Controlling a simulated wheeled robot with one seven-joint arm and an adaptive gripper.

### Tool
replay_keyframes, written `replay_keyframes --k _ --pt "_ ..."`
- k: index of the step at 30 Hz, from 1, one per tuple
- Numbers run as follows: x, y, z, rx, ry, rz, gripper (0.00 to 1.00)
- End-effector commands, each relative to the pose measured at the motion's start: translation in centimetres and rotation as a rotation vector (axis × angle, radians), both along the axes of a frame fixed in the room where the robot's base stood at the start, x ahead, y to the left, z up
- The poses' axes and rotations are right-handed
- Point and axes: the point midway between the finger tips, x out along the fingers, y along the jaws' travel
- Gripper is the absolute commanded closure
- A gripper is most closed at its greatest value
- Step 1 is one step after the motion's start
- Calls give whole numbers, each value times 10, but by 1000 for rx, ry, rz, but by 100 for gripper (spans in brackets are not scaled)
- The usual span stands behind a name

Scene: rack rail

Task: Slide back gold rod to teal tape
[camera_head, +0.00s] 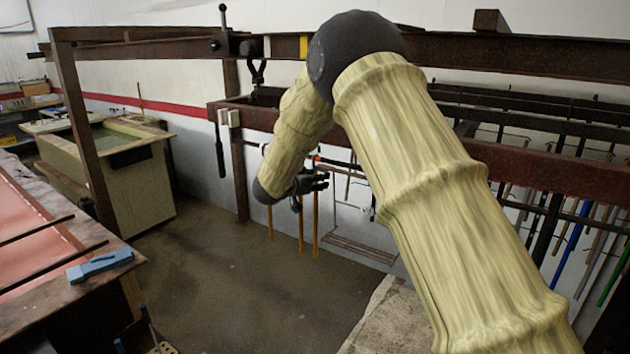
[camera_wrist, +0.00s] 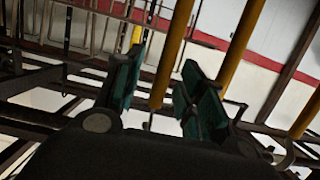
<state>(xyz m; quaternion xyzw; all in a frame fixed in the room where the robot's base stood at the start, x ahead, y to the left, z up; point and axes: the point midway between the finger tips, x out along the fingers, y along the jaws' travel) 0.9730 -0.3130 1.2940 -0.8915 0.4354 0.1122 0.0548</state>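Several gold rods hang upright below the rack rail. In the head view one gold rod (camera_head: 315,228) hangs just below my gripper (camera_head: 318,182), with another (camera_head: 300,230) close to its left. In the wrist view my gripper (camera_wrist: 160,95) has its two dark green fingers apart. A gold rod (camera_wrist: 171,50) shows in the gap between them, nearer the right finger. I cannot tell if it touches. A second gold rod (camera_wrist: 242,45) passes behind the right finger, and a third (camera_wrist: 308,112) is at the right edge. I cannot make out any teal tape.
The brown rack rail (camera_head: 560,165) runs across the right, with blue (camera_head: 571,240) and green rods (camera_head: 614,282) hanging there. A tank (camera_head: 115,175) and a table with a blue block (camera_head: 100,265) stand left. The floor (camera_head: 225,280) between is clear.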

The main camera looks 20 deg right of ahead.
Motion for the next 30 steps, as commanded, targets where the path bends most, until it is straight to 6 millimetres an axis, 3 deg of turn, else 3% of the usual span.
replay_keyframes --k 30 --pt "-37 -28 0 0 0 0 61"
